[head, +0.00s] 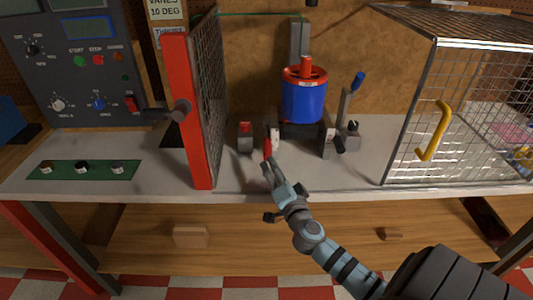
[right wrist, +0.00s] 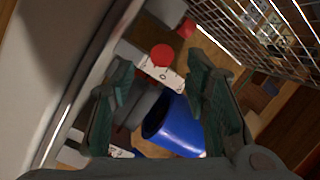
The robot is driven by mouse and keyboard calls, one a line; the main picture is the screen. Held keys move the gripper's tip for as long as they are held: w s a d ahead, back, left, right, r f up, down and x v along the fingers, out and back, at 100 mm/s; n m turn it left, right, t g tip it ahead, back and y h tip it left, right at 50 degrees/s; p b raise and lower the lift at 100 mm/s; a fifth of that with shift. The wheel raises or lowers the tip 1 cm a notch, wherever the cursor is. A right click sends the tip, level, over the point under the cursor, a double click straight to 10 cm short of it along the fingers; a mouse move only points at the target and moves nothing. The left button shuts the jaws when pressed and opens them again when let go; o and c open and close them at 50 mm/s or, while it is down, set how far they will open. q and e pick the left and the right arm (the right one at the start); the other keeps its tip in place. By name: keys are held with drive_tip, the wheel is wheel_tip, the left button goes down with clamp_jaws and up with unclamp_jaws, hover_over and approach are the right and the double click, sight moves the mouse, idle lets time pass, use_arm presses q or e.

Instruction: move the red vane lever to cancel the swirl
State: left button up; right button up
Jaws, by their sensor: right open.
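The ducted rotor is a blue cylinder (head: 303,102) with a red rim, on a dark stand at mid-bench. The red vane lever (head: 267,148) is at its lower left, beside a white marked plate (head: 274,133). In the right wrist view the lever's round red end (right wrist: 163,55) lies in front of the white plate (right wrist: 168,78), with the blue cylinder (right wrist: 172,128) below. My right gripper (head: 272,165) is just in front of the lever. In the wrist view its jaws (right wrist: 158,70) are open, with the red end between the tips; contact cannot be told. My left gripper is out of view.
A red-framed mesh door (head: 190,110) stands left of the rotor, and a mesh cage with a yellow handle (head: 434,132) stands right. A control panel (head: 85,60) is at far left.

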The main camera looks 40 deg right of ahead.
sight(268, 155)
drive_tip(key=x, duration=0.6)
drive_tip(key=shift+w+d+r, duration=0.15)
drive_tip(key=shift+d+r, duration=0.05)
drive_tip(key=shift+r, duration=0.05)
drive_tip(key=shift+w+d+f, duration=0.15)
drive_tip(key=shift+w, duration=0.4)
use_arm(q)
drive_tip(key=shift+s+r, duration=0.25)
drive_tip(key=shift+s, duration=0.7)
use_arm(e)
drive_tip(key=shift+s, duration=0.1)
drive_tip(key=shift+c, duration=1)
clamp_jaws()
